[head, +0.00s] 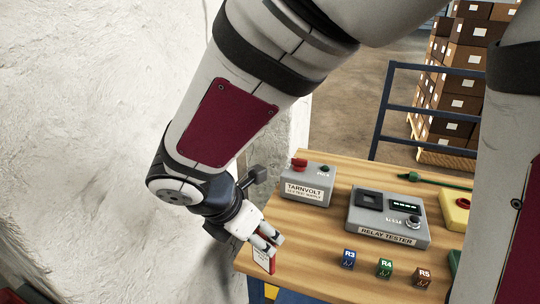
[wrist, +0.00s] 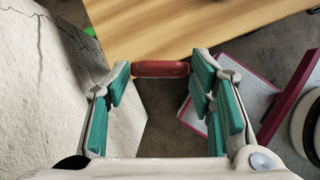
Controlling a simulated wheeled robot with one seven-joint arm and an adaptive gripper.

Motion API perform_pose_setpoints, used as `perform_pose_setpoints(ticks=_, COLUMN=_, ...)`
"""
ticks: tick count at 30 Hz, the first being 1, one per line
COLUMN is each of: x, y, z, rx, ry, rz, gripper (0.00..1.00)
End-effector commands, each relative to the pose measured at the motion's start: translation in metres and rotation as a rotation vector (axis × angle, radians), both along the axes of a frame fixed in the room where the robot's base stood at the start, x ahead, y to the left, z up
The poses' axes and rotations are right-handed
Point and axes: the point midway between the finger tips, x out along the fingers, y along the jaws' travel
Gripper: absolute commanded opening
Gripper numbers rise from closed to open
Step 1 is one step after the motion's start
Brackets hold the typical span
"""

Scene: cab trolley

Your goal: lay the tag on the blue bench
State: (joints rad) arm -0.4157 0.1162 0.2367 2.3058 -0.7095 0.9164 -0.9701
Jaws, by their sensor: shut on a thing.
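My gripper (head: 266,238) is shut on a red and white tag (head: 263,261), which hangs below the fingertips. In the wrist view, the tag shows as a red edge (wrist: 160,69) between the teal-padded fingers. A wooden-topped bench (head: 305,262) with a blue leg (head: 256,291) stands just right of the gripper. The tag is at the bench's left edge in the head view; I cannot tell whether it touches. In the wrist view, the bare wood (wrist: 170,30) lies beyond the tag.
On the bench are the grey Tarnvolt box (head: 308,186), the relay tester (head: 388,216), and small blocks R3 (head: 348,259), R4 (head: 384,268) and R5 (head: 422,277). A yellow box (head: 457,212) is at right. The rough white wall (head: 90,130) stands left. The near-left bench top is clear.

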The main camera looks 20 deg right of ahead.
Motion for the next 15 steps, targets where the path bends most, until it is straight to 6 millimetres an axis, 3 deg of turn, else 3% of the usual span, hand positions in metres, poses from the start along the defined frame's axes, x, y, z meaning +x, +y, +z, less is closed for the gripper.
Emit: perform_pose_setpoints(ticks=15, x=0.086, y=-0.086, z=-0.011, rx=0.000, ry=0.001, rz=-0.003, gripper=0.21)
